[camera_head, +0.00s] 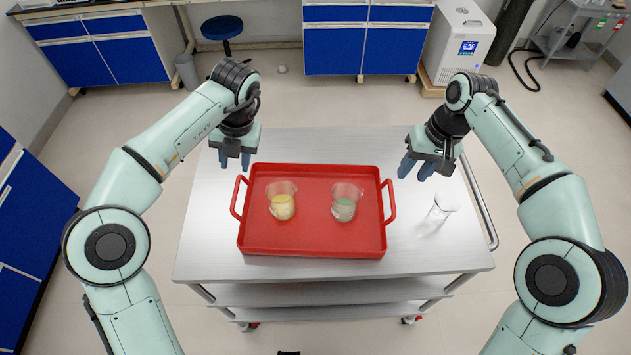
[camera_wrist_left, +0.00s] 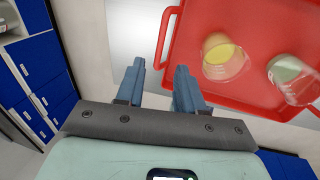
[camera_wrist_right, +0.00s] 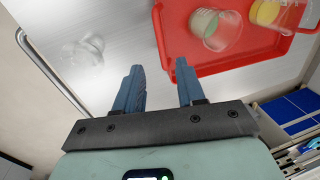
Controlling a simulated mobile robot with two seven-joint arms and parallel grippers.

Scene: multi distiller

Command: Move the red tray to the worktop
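The red tray (camera_head: 312,238) lies flat on the top of a metal cart (camera_head: 440,262), with a loop handle at each short side. Two glass beakers stand in it: one with yellow contents (camera_head: 282,205) on the left, one with grey-green contents (camera_head: 344,206) on the right. My left gripper (camera_head: 234,161) is open and empty above the cart, near the tray's left handle (camera_wrist_left: 165,38). My right gripper (camera_head: 416,170) is open and empty, above and to the right of the tray's right handle (camera_head: 389,201). Neither gripper touches the tray. Which surface is the worktop is unclear.
An empty clear flask (camera_head: 438,212) stands on the cart right of the tray. The cart has a push rail (camera_head: 480,200) on its right. Blue cabinets (camera_head: 365,40), a blue stool (camera_head: 222,28) and a white machine (camera_head: 460,42) stand at the back. Open floor surrounds the cart.

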